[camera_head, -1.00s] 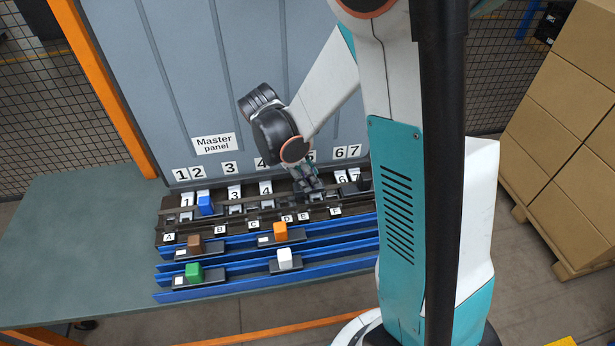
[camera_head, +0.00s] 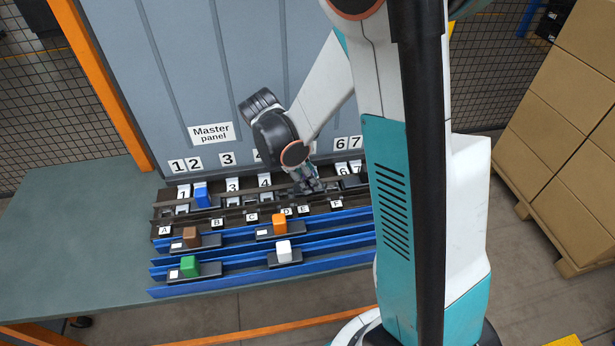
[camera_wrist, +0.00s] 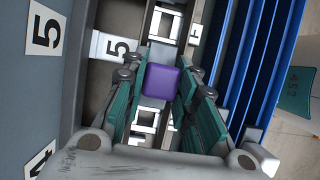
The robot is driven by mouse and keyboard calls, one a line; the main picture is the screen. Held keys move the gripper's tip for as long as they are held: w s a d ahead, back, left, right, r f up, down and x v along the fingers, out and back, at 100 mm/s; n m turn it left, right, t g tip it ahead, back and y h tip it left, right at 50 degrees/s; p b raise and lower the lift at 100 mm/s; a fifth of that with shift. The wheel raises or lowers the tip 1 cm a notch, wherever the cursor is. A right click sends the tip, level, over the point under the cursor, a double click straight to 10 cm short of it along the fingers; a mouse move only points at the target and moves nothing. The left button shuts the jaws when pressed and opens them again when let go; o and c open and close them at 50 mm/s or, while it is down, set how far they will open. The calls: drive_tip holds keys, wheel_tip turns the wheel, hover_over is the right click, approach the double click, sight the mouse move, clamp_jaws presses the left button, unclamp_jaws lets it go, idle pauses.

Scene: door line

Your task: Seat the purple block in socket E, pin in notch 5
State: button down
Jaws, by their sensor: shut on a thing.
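My gripper (camera_wrist: 160,82) is shut on the purple block (camera_wrist: 161,80), which sits between its two teal-padded fingers in the wrist view. In the head view my gripper (camera_head: 308,184) is low over the dark rack, just behind socket labels D (camera_head: 286,211) and E (camera_head: 303,210). The purple block is hidden there. The plate numbered 5 (camera_wrist: 118,46) lies beside the fingers in the wrist view, close to the block. The block's pin and the socket opening under it are hidden, so I cannot tell whether it touches the rack.
A blue block (camera_head: 200,195) stands in the rack at the left. Brown (camera_head: 192,236), orange (camera_head: 279,221), green (camera_head: 189,265) and white (camera_head: 284,250) blocks stand on the blue rails in front. The grey master panel (camera_head: 235,80) rises behind. The table's left side (camera_head: 85,235) is clear.

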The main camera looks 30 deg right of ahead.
drive_tip(key=c, duration=1.2)
unclamp_jaws()
drive_tip(key=v, duration=1.2)
